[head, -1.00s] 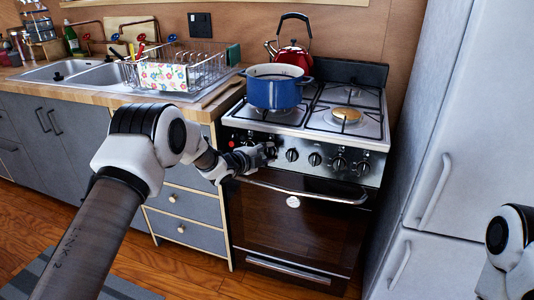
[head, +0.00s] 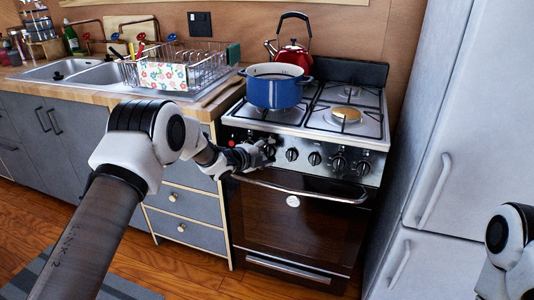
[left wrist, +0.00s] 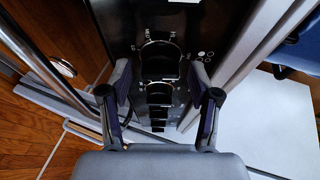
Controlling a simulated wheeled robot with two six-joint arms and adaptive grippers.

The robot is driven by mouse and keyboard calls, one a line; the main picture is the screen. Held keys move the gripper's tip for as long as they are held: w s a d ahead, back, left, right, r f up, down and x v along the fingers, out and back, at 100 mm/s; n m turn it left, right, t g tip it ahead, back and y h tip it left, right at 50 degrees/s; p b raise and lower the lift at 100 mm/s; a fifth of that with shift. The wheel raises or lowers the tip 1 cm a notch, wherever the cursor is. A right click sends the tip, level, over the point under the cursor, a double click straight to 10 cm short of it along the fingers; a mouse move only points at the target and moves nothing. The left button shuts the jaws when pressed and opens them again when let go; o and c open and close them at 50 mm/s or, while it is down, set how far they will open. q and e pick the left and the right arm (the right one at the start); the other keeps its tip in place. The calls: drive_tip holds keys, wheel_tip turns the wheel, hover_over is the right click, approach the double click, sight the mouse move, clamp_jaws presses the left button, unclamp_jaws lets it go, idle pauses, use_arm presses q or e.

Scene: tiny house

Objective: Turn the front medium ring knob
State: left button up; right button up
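The stove's front panel (head: 300,172) carries a row of black knobs. My left gripper (head: 266,154) is at the left part of this row, pointing right along the panel, and partly covers the leftmost knobs. In the left wrist view, its two fingers (left wrist: 161,82) are spread apart on either side of the row. A knob (left wrist: 160,62) lies between and just beyond the fingertips, with visible gaps at its sides. Further knobs show uncovered, such as the third visible knob (head: 338,163). I cannot tell which knob belongs to the front medium ring. My right gripper is out of view.
A blue pot (head: 273,88) stands on the left front burner, with a red kettle (head: 294,55) behind it. The oven handle (head: 300,187) juts out below the knobs. The fridge (head: 450,150) stands to the right. A dish rack (head: 185,68) stands left on the counter.

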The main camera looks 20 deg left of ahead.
use_arm(q)
drive_tip(key=v, duration=1.2)
drive_tip(key=shift+f, duration=0.1)
